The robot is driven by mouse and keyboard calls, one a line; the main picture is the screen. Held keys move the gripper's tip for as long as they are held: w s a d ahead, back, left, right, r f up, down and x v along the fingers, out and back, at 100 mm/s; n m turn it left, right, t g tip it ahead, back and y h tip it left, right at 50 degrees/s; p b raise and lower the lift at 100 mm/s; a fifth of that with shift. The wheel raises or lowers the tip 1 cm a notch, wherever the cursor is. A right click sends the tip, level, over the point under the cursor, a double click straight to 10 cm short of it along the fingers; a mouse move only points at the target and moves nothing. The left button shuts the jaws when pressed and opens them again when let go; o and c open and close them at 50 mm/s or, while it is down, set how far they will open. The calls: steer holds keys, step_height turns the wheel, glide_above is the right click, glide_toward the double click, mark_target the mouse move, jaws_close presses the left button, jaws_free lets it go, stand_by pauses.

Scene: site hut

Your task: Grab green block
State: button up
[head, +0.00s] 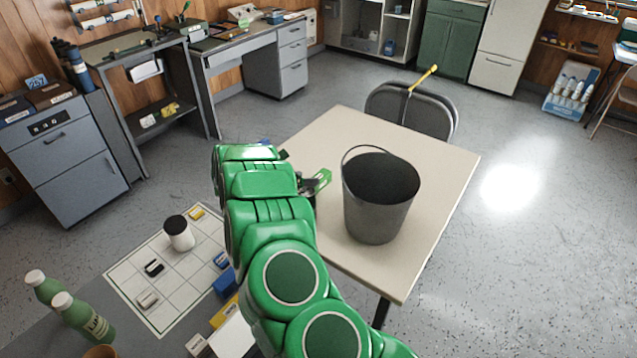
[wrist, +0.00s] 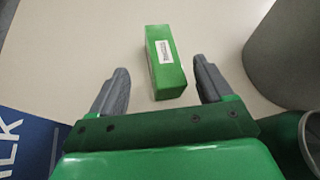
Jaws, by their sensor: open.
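The green block (wrist: 168,78) is a long box with a white printed label. It lies on the beige table (head: 345,125), and its near end sits between the finger tips of my gripper (wrist: 161,68) in the wrist view. The fingers are open, with a gap on each side of the block, and do not appear to touch it. In the head view the block (head: 321,179) shows just past my green arm, left of the bucket. My gripper is mostly hidden behind my arm there.
A grey bucket (head: 376,212) stands close to the right of the block; it also shows in the wrist view (wrist: 290,55). A blue lettered item (wrist: 25,145) is at the left in the wrist view. A chair (head: 412,105) stands behind the table. The table's near right is clear.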

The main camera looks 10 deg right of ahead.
steer(key=x, duration=0.4)
steer(key=shift+s+d+f, duration=0.1)
steer(key=shift+s+d, duration=0.05)
steer(key=shift+d, duration=0.2)
steer(key=c, duration=1.2)
